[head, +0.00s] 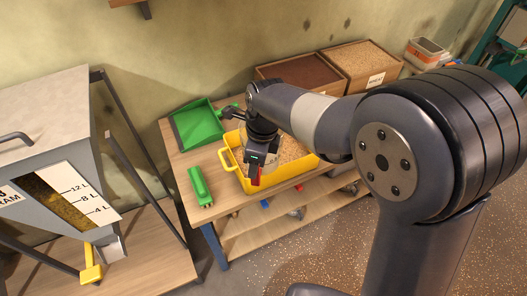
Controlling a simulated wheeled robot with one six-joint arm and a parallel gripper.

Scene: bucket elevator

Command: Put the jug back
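My gripper (256,178) hangs over the left part of a yellow tub (308,163) on the wooden bench. A red part shows at its tip. The gap between its fingers is not clear in this view, so I cannot tell if it is open or shut. A pale, see-through shape, which looks like the jug (271,159), is right at my gripper, mostly hidden by it. I cannot tell whether the gripper holds it or whether it touches the tub. Tan grain (291,151) lies in the tub.
A green dustpan (197,125) and a green brush (200,187) lie on the bench, left of the tub. Two wooden grain boxes (372,87) stand behind. A grey hopper (45,130) with a litre scale and yellow lever (91,272) stands at left. The lower shelf holds small items.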

